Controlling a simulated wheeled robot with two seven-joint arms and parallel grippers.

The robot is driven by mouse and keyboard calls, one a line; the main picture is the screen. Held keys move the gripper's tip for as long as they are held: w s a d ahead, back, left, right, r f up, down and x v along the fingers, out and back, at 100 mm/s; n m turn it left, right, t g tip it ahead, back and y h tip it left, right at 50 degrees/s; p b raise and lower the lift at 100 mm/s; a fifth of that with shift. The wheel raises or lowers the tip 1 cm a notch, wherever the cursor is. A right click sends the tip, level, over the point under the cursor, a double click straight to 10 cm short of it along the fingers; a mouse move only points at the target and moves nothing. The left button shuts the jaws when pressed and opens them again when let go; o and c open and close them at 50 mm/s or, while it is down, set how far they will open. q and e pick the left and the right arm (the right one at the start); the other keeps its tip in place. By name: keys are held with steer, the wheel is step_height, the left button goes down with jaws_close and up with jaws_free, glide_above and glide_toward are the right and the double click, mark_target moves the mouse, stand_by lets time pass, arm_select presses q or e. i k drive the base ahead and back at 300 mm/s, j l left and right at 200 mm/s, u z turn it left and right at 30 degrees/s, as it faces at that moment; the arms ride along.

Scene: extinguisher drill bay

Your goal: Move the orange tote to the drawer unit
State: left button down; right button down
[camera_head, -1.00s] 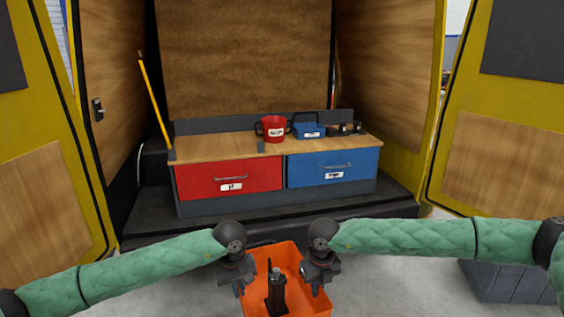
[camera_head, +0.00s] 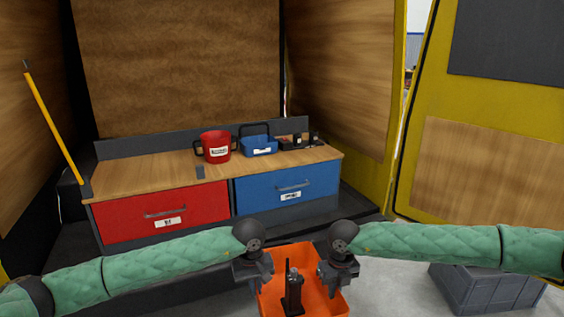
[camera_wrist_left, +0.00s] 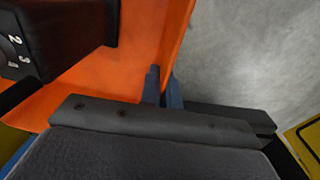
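The orange tote (camera_head: 290,253) hangs between my two grippers at the bottom of the head view, its near part cut off by the frame. A black radio-like object (camera_head: 293,295) with a thin antenna stands in it; a numbered dark block (camera_wrist_left: 60,30) shows in the left wrist view. My left gripper (camera_head: 261,283) is shut on the tote's left wall; its fingers (camera_wrist_left: 162,90) straddle the orange wall. My right gripper (camera_head: 326,284) is at the right wall and looks shut on it, fingertips partly hidden. The drawer unit (camera_head: 130,176) stands ahead with a red and a blue drawer, both closed.
On the unit's wooden top stand a red mug-like container (camera_head: 215,147), a blue caddy (camera_head: 258,146) and small dark items (camera_head: 298,141) at the right. The top's left part is clear. A yellow pole (camera_head: 52,125) leans at left. A grey crate (camera_head: 485,288) sits on the floor at right.

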mark_target(150, 172)
steer(key=i+l+u, duration=0.15)
steer(key=i+u, duration=0.2)
steer(key=i+l+u, duration=0.55)
steer(key=i+u, duration=0.25)
steer(key=i+l+u, duration=0.2)
steer(key=l+u, duration=0.15)
steer(key=u, duration=0.15)
